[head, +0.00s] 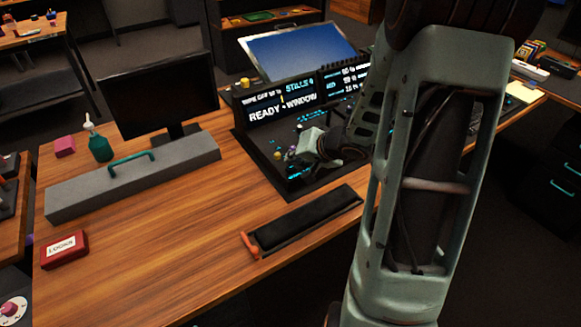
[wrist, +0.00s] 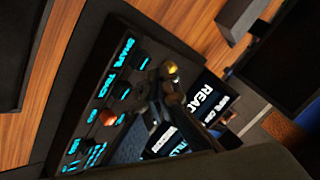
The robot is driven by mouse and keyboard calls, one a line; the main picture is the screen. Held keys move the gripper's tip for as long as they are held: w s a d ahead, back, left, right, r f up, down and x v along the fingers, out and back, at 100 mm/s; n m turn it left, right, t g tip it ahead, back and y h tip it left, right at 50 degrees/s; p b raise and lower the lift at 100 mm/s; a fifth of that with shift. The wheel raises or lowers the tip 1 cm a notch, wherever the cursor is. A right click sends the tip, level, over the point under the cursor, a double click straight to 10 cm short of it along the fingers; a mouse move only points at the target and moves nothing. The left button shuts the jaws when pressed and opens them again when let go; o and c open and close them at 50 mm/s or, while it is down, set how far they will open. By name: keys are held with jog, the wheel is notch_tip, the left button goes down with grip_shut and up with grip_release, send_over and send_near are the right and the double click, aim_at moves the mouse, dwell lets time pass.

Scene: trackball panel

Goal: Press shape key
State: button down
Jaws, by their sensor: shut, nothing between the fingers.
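The trackball panel (head: 262,150) is a dark sloped console with glowing cyan labels and a lit screen reading READY and WINDOW. In the wrist view, the SHAPE key (wrist: 140,61) is a dark round key beside its cyan SHAPE label, at the upper end of a row of keys. A TRACK key (wrist: 122,90) and an orange-lit key (wrist: 108,117) follow below it. My gripper (head: 304,160) is shut and empty, low over the front of the panel. In the wrist view the dark gripper fingers (wrist: 155,108) appear right of the key row. Contact with a key cannot be told.
Yellow and dark knobs (wrist: 171,68) stand close to the fingers. A black padded rest (head: 305,218) lies in front of the panel. A grey bar with a green handle (head: 135,175), a monitor (head: 158,95) and a red box (head: 64,249) are at left. The middle of the wooden desk is clear.

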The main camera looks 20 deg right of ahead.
aim_at(293, 168)
jog(key=shift+f, duration=0.4)
jog(key=shift+f, duration=0.6)
dwell(0.8)
jog(key=shift+r, duration=0.2)
jog(key=shift+r+p, duration=0.85)
jog(key=shift+p, duration=0.3)
notch_tip(293, 168, up, 5)
jog(key=p, duration=0.6)
